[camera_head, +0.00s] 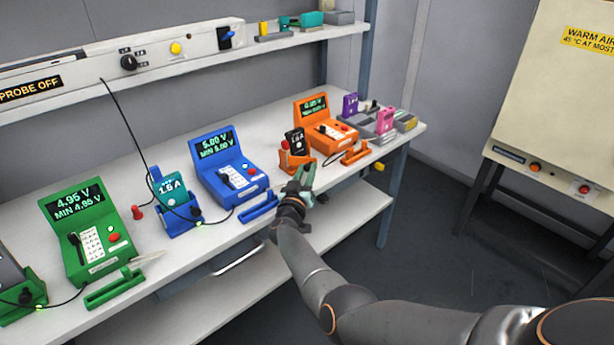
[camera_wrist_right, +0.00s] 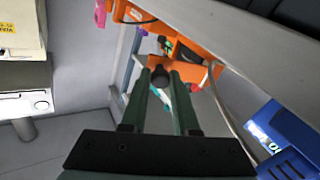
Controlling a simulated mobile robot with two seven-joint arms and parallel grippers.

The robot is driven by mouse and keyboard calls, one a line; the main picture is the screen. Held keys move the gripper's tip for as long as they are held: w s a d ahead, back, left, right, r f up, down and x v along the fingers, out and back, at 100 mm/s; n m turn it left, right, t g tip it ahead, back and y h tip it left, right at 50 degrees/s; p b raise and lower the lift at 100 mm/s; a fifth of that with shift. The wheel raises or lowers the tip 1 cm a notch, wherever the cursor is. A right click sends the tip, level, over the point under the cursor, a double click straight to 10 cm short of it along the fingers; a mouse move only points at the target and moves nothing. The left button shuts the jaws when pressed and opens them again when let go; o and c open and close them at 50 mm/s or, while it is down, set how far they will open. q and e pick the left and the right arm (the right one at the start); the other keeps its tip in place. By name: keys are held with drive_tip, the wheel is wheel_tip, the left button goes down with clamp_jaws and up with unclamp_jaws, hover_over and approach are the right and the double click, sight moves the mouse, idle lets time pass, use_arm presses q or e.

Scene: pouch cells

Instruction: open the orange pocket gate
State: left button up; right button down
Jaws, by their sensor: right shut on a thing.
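The orange pocket (camera_head: 287,163) stands at the front of the bench, beside the orange tester (camera_head: 326,132). A black cell (camera_head: 294,142) marked 1.9 A stands upright in it. My right gripper (camera_head: 306,172) reaches the front of this pocket. In the right wrist view its two green fingers (camera_wrist_right: 160,82) are shut on a small dark knob (camera_wrist_right: 160,74) in front of the orange pocket (camera_wrist_right: 205,74). My fingers and the knob hide part of the pocket's front, so I cannot tell how far its gate stands open. My left gripper is not in view.
The blue tester (camera_head: 228,170) and blue pocket (camera_head: 180,219) stand to the left, the green tester (camera_head: 90,235) further left. An orange tray (camera_head: 356,155) lies right of my gripper. A cream warm-air cabinet (camera_head: 560,100) stands at the right. The floor (camera_head: 440,240) before it is clear.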

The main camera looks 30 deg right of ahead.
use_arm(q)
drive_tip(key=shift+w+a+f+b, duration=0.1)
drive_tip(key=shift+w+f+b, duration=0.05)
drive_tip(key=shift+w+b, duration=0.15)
use_arm(e)
drive_tip(key=shift+a+h, duration=0.3)
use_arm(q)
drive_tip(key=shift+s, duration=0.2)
use_arm(e)
drive_tip(key=c, duration=0.7)
unclamp_jaws()
drive_tip(key=shift+o, duration=0.2)
drive_tip(key=shift+s, duration=0.1)
